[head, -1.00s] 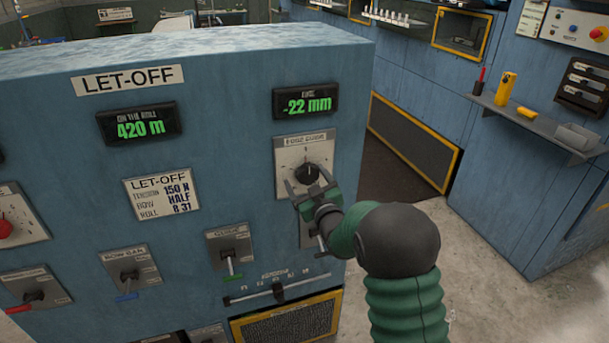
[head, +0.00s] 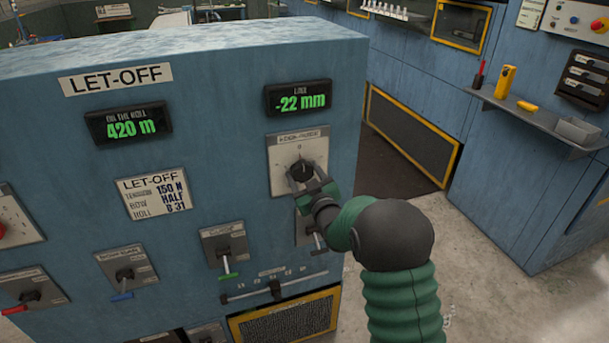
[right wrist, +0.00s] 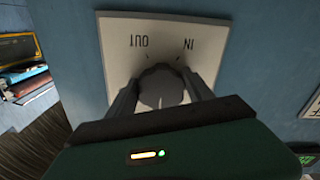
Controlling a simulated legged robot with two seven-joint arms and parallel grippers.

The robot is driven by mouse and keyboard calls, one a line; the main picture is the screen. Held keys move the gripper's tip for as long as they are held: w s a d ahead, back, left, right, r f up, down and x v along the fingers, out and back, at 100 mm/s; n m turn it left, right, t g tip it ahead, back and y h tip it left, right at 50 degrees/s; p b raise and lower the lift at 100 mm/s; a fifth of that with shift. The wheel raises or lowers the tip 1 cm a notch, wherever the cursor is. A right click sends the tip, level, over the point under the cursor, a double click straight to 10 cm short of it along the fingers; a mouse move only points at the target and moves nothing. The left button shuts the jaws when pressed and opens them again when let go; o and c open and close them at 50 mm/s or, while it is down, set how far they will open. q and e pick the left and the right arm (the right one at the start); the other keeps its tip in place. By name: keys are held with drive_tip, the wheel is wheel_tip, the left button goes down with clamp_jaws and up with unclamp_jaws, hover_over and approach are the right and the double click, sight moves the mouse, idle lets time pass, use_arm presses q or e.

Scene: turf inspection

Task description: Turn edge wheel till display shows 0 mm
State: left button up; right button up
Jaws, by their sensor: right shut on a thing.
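The edge wheel is a dark round knob (head: 301,170) on a pale plate (head: 284,184) on the blue LET-OFF cabinet. The edge display (head: 298,97) above it reads -22 mm in green. My right gripper (head: 305,180) is shut on the knob. In the right wrist view the knob (right wrist: 160,87) sits between both fingers, and its plate (right wrist: 198,28) carries the words OUT and IN, upside down. My left gripper is not in view.
A roll display (head: 129,125) reads 420 m. Small levers with green (head: 229,275) and blue (head: 122,296) handles, and a slider (head: 275,289), sit below and left of the knob. A grey shelf (head: 530,117) with small items is at right.

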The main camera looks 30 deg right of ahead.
drive_tip(key=shift+f+m, duration=0.1)
drive_tip(key=shift+m, duration=0.2)
drive_tip(key=shift+a+m+b, duration=0.1)
drive_tip(key=shift+m+b, duration=0.35)
drive_tip(key=shift+m, duration=0.15)
drive_tip(key=m+b, duration=0.1)
drive_tip(key=m, duration=0.2)
drive_tip(key=m+b, duration=0.1)
drive_tip(key=m, duration=0.2)
drive_tip(key=shift+a+m, duration=0.1)
drive_tip(key=shift+m, duration=0.3)
drive_tip(key=m, duration=0.3)
drive_tip(key=shift+m, duration=0.4)
drive_tip(key=m, duration=0.5)
drive_tip(key=shift+a+r, duration=0.1)
drive_tip(key=shift+r, duration=0.1)
drive_tip(key=shift+m, duration=2.3)
drive_tip(key=shift+f, duration=0.1)
